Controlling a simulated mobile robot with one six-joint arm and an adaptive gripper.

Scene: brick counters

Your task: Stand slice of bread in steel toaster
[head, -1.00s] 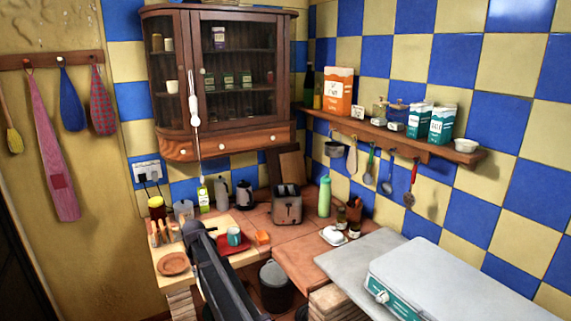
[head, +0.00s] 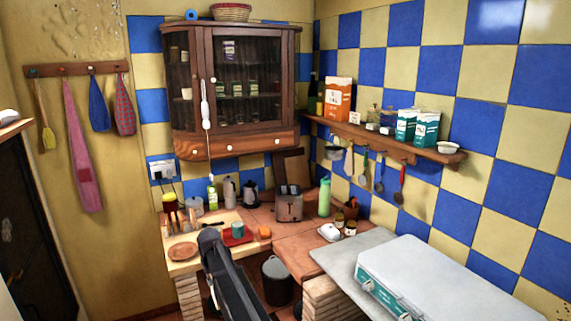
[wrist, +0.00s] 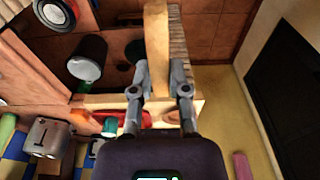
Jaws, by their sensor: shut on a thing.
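The slice of bread (wrist: 156,42) is held between the two fingers of my gripper (wrist: 158,72) in the wrist view. It shows edge-on as a long, pale tan strip, reaching out past the fingertips. My arm hides the gripper and the bread in the head view.
A red tray (head: 238,240) with a teal mug (head: 238,229) lies left of the toaster. A green bottle (head: 324,196) stands close right of it, and a kettle (head: 250,194) behind left. A bin (head: 277,279) stands below the counter.

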